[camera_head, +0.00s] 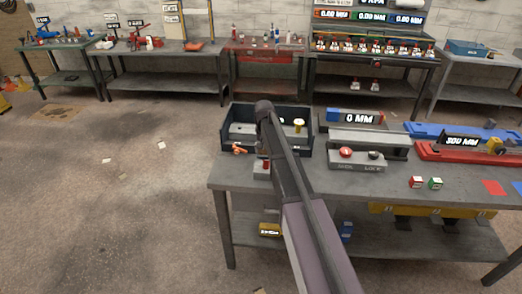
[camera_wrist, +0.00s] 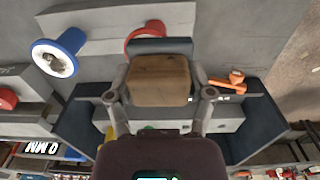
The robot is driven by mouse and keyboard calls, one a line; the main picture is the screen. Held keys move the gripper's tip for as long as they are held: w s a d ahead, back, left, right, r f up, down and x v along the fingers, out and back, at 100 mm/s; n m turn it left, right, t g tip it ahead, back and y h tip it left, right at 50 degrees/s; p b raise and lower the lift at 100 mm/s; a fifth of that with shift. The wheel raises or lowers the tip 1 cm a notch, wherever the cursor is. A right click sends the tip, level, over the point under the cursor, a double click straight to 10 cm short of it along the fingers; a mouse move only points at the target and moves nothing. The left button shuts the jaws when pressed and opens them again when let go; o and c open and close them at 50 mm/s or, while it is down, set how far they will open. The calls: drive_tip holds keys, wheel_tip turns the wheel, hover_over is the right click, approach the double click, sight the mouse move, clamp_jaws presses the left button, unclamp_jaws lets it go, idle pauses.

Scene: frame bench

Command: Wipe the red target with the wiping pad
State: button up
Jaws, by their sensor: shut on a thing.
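A brown block (camera_wrist: 158,80), which looks like the wiping pad, sits between the two fingers of my gripper (camera_wrist: 159,95) in the wrist view. The fingers are shut on its sides. In the head view my arm hides most of my gripper, and the block cannot be made out. My arm reaches over the left end of the bench, by the dark tray. The red target (camera_head: 493,187) is a flat red square near the right end of the bench top, well to the right of my gripper. Nothing covers it.
The dark tray (camera_head: 226,133) stands beside my gripper, with an orange tool (camera_head: 239,149) at its front. A red rail (camera_head: 445,155) lies behind.

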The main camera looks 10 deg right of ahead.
drive_tip(key=shift+s+d+f, duration=0.1)
drive_tip(key=shift+s+d, duration=0.05)
drive_tip(key=shift+d, duration=0.2)
drive_tip(key=shift+c, duration=0.4)
drive_tip(key=shift+d, duration=0.1)
drive_tip(key=shift+s+d, duration=0.15)
drive_tip(key=shift+d, duration=0.5)
drive_tip(key=shift+s+d, duration=0.15)
drive_tip(key=shift+d, duration=0.5)
wheel_tip(320, 180, up, 6)
drive_tip(key=p, duration=0.6)
